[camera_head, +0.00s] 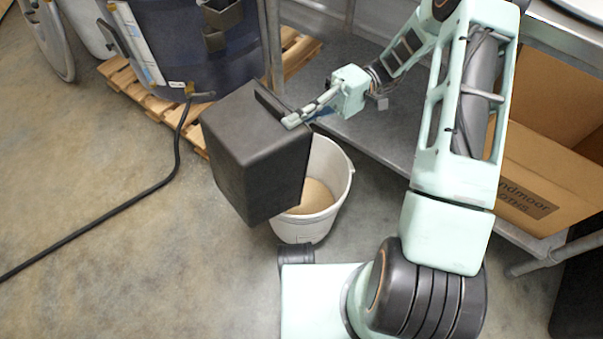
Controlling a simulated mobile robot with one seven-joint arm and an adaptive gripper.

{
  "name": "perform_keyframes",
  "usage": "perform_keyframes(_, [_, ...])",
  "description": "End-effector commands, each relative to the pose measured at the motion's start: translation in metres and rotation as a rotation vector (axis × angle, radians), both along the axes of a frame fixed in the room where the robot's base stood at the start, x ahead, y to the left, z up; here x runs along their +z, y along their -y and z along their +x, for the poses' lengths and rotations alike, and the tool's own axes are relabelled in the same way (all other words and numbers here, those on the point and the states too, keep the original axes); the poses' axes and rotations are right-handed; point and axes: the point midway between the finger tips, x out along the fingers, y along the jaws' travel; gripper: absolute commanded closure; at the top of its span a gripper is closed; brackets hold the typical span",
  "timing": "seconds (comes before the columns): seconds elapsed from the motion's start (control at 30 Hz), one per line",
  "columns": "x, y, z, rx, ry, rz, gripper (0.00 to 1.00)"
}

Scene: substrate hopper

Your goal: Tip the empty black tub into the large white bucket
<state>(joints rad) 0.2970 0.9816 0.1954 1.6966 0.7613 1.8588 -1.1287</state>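The black tub (255,150) is in the air, tilted, with its closed outer side towards the camera. Its opening and inside are hidden. My gripper (294,120) is at the tub's upper right edge, with its fingers against the rim and seemingly closed on it. The large white bucket (338,180) stands upright on the floor, below and to the right of the tub. Tan, grainy material (314,196) shows inside it. The tub covers the left part of the bucket's mouth.
A dark drum (185,45) stands on a wooden pallet (125,78) at the back left, with a black hose (110,238) running across the floor. A metal shelf (385,128) and a cardboard box (545,150) are at the right.

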Motion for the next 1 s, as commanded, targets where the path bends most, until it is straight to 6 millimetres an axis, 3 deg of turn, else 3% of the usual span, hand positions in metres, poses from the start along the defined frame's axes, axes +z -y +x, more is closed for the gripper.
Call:
perform_keyframes(0.33, [-0.003,0.023,0.018,0.0,-0.062,0.084,1.0])
perform_keyframes(1.0, [-0.003,0.025,0.02,0.001,-0.068,0.089,1.0])
